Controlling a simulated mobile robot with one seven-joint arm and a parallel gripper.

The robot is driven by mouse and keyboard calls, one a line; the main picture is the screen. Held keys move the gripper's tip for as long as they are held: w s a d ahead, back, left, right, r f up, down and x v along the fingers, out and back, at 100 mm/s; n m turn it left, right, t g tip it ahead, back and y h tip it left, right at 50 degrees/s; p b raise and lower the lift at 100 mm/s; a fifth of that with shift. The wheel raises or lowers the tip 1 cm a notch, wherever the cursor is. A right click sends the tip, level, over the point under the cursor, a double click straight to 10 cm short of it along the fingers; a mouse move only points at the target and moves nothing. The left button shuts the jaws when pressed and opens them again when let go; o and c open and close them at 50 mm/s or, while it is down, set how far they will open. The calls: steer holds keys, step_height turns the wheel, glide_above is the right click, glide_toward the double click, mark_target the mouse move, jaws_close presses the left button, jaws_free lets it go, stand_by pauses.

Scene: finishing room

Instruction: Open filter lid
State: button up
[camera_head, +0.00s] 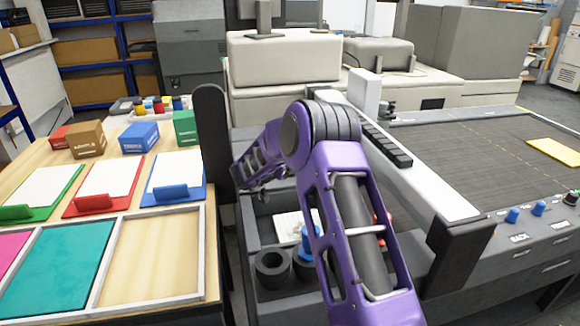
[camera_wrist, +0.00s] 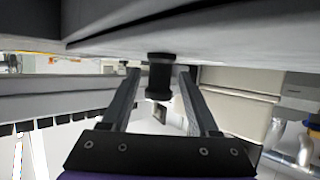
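In the wrist view, the two dark fingers of my gripper (camera_wrist: 159,74) are apart. A black spool-shaped knob (camera_wrist: 160,78) stands between the fingertips, with a small gap showing on each side. The knob joins a grey panel (camera_wrist: 200,35) that fills the top of this view. I cannot tell for certain whether this panel is the filter lid. In the head view, my purple arm reaches left, and my gripper (camera_head: 243,176) is small and partly hidden beside a dark upright rounded panel (camera_head: 210,130). No lid can be clearly made out there.
A wooden table (camera_head: 212,270) with coloured trays and boxes stands at the left. A grey bin (camera_head: 247,222) holding dark cups (camera_head: 272,268) and a blue-topped item (camera_head: 307,242) lies below my arm. A conveyor machine (camera_head: 470,150) with blue knobs fills the right.

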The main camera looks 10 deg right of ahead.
steer(key=v, duration=1.2)
steer(key=shift+f, duration=0.15)
